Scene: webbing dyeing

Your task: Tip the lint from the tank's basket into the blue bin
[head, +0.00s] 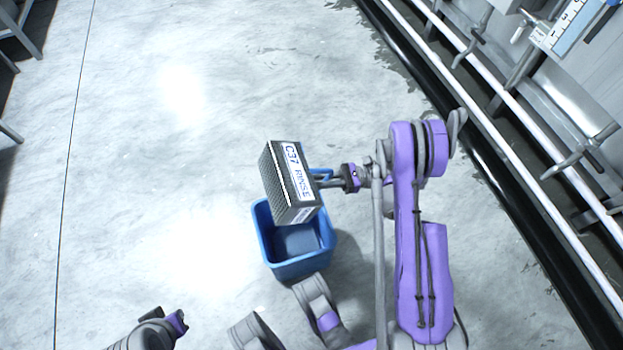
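The tank's basket (278,185) is a dark mesh box with a white label reading "C37 RINSE". It is tilted above the far part of the blue bin (264,243). My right gripper (322,180) is at the basket's right side, at a blue handle, and appears shut on it. No lint is visible; the basket's inside is turned out of view. Part of my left arm (160,328) shows at the bottom left, but its fingertips are not visible.
A machine with pipes (540,165) and valve handles runs along the right side, with a black edge at floor level. Grey metal legs (22,35) stand at the top left. The pale concrete floor (150,150) left of the bin is clear.

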